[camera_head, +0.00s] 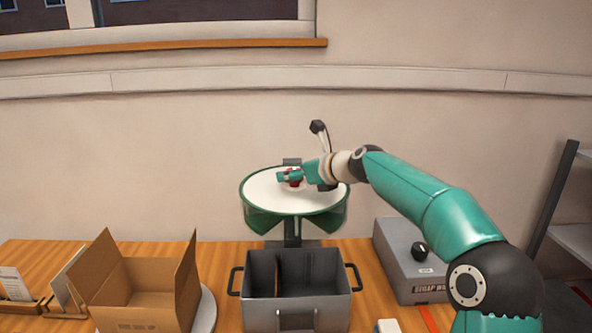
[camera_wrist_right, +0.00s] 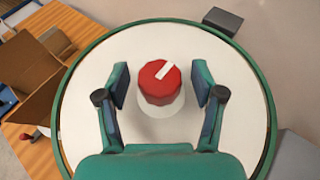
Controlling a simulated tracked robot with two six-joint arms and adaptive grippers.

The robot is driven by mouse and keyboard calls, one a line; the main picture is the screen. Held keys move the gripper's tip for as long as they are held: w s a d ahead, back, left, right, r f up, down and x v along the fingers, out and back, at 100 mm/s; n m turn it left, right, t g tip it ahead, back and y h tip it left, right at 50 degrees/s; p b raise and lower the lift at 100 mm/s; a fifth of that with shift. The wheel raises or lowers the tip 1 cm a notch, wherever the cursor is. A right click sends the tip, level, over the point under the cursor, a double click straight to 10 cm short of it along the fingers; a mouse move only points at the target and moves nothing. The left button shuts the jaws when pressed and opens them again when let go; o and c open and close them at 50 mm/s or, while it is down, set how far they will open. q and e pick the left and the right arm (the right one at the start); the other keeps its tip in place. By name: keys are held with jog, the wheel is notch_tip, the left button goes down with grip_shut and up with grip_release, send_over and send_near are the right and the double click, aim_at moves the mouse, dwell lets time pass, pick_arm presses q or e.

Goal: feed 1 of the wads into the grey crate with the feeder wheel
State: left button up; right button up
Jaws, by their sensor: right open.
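The feeder wheel (camera_head: 262,190) is a round white disc with a green rim on a dark stand behind the grey crate. At its middle is a red knob (camera_wrist_right: 160,84) with a white mark, on a pale round base. My right gripper (camera_head: 293,177) reaches over the disc from the right. In the right wrist view its open fingers (camera_wrist_right: 160,78) stand on either side of the red knob, with visible gaps. The open grey crate (camera_head: 262,308) has black side handles and a brown upright piece inside. I see no wads. My left gripper is out of view.
An open cardboard box (camera_head: 150,290) stands left of the crate, with card holders (camera_head: 65,305) farther left. A grey box with a black knob (camera_head: 419,249) stands at the right, below my right arm. A shelf (camera_head: 572,205) is at the far right.

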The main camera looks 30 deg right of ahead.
jog(key=shift+w+f, duration=0.1)
jog(key=shift+w, duration=0.15)
grip_shut()
jog(key=shift+s, duration=0.1)
